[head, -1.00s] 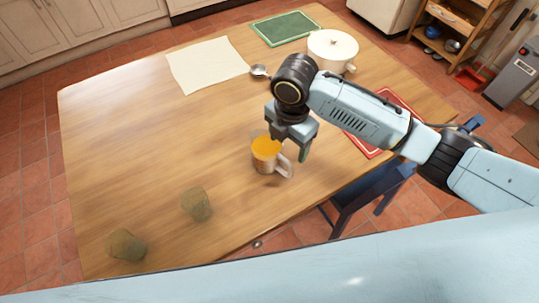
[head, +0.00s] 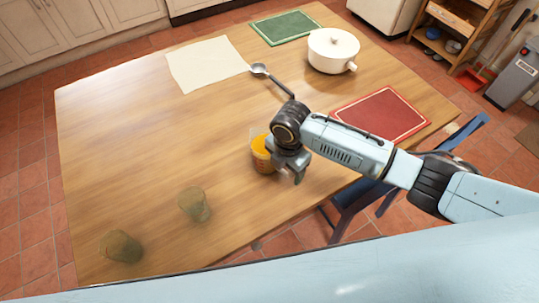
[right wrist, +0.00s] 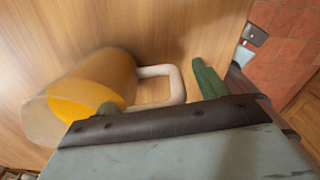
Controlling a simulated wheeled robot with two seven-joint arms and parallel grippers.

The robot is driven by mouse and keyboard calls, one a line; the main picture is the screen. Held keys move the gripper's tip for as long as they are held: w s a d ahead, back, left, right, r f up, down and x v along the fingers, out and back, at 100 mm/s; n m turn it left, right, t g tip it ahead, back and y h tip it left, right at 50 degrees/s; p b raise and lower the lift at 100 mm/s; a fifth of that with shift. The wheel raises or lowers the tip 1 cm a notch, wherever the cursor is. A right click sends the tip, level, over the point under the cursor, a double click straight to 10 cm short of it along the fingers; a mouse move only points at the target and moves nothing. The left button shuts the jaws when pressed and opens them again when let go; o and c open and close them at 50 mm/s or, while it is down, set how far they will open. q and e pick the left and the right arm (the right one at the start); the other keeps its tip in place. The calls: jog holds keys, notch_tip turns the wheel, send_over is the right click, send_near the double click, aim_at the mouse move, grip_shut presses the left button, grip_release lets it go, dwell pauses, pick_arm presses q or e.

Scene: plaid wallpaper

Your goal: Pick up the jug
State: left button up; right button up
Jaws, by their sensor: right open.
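The jug (head: 261,158) stands on the wooden table near its front right edge, with an orange-yellow content at its top. My right gripper (head: 298,172) is at the jug's right side and hides its handle in the head view. In the right wrist view the jug (right wrist: 90,85) has a pale, squared handle (right wrist: 172,80) that points toward the green fingertips. My right gripper (right wrist: 158,92) is open, with one fingertip by the jug's body and the other beyond the handle. Whether the fingers touch the jug cannot be told. My left gripper is not in view.
Two greenish glasses (head: 194,205) (head: 121,247) stand on the table (head: 150,130) at the front left. A white pot (head: 332,50), a ladle (head: 262,70), a red mat (head: 382,115), a green mat (head: 284,27) and a cream cloth (head: 206,64) lie farther back. A blue chair (head: 352,200) is at the right edge.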

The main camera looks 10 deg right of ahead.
jog(key=c, duration=1.2)
jog(key=shift+c, duration=0.4)
jog(key=shift+r, duration=0.15)
